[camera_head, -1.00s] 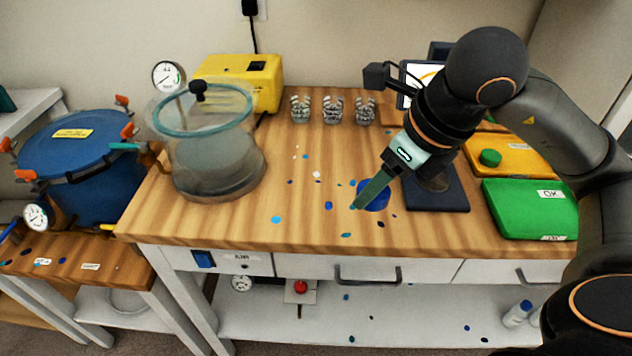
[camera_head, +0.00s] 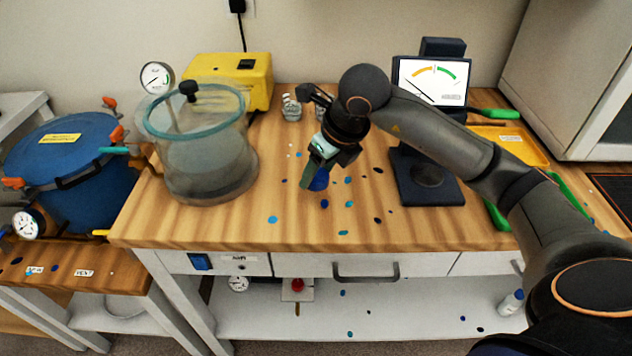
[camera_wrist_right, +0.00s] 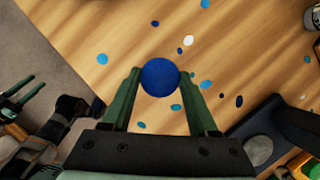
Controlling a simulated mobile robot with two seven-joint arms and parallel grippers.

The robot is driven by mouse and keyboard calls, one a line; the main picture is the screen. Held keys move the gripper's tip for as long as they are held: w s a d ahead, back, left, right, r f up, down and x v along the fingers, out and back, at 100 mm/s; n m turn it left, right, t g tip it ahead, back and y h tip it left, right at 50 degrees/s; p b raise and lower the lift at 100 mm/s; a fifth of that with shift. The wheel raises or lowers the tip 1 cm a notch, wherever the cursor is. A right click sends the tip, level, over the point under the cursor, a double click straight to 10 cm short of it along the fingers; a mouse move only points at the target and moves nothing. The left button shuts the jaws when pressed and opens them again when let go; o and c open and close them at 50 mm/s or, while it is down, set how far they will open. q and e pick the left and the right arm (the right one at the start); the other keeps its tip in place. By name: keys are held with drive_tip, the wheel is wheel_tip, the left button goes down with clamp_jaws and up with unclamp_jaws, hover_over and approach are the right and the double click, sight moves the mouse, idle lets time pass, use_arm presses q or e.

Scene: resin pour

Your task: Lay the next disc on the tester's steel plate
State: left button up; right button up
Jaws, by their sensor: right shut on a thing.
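My right gripper (camera_head: 312,178) is shut on a dark blue disc (camera_head: 320,182) over the middle of the wooden bench. In the right wrist view the disc (camera_wrist_right: 160,77) sits between the two green fingertips (camera_wrist_right: 157,80). The tester (camera_head: 430,80), with a lit dial screen, stands at the back right. Its round steel plate (camera_head: 428,174) lies on the dark base, to the right of my gripper and apart from it. The plate also shows in the right wrist view (camera_wrist_right: 258,150), and no disc is visible on it.
A glass vacuum chamber (camera_head: 200,150) stands at the left, before a yellow pump (camera_head: 228,80). A small clear cup (camera_head: 291,110) stands behind my gripper. A yellow tray (camera_head: 520,140) and a green one, partly hidden by my arm, lie right. Coloured spots dot the bench.

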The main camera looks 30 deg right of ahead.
sight(316, 184)
drive_tip(key=shift+w+f, duration=0.4)
drive_tip(key=shift+f, duration=0.05)
drive_tip(key=shift+w+f, duration=0.1)
drive_tip(key=shift+f, duration=1.5)
drive_tip(key=shift+f, duration=0.25)
drive_tip(key=o, duration=1.3)
drive_tip(key=shift+r, duration=0.1)
drive_tip(key=shift+o, duration=0.2)
drive_tip(key=shift+r, duration=0.1)
